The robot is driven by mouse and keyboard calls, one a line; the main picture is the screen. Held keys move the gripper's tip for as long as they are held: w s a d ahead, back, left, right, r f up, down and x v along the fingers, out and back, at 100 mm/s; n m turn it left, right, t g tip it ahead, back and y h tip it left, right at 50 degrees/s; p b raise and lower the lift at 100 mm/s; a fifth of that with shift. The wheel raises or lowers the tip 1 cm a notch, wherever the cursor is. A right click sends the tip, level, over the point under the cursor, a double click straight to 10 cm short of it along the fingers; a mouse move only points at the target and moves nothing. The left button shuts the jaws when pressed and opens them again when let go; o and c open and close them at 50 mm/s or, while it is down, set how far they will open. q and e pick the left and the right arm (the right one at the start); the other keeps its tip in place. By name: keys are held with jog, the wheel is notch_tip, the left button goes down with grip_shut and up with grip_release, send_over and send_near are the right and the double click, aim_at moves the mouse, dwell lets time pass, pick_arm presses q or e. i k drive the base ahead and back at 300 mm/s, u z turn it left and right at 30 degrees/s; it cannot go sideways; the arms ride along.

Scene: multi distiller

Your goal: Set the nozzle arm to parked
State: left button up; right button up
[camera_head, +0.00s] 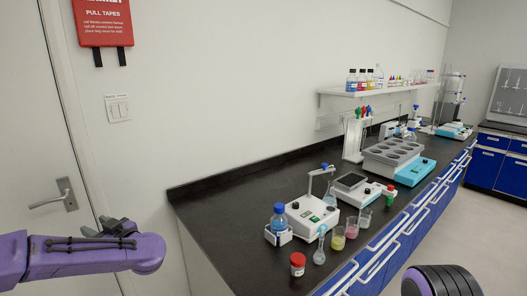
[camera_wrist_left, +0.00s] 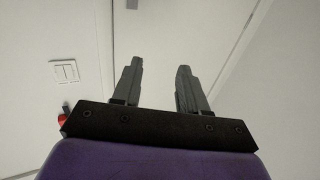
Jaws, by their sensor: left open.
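A white benchtop unit (camera_head: 312,215) stands on the near part of the black counter. A thin grey nozzle arm (camera_head: 309,186) rises from it as a post, with its upper part reaching to the right over the small glassware. Its exact angle is hard to tell at this size. My left gripper (camera_head: 108,227) is at the far left, in front of the door and wall, well away from the unit and partly hidden by my purple arm. In the left wrist view, its two dark fingers (camera_wrist_left: 158,85) are apart with nothing between them. My right gripper is out of view.
A blue-capped bottle (camera_head: 279,217) sits in a holder left of the unit. A red-capped jar (camera_head: 298,264), a small flask (camera_head: 320,250) and several beakers crowd its front and right. A hotplate (camera_head: 352,186) and a grey-topped bath (camera_head: 392,152) stand beyond. The counter's left end is clear.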

aim_at(324, 170)
jog(key=i, duration=0.8)
jog(key=z, duration=1.9)
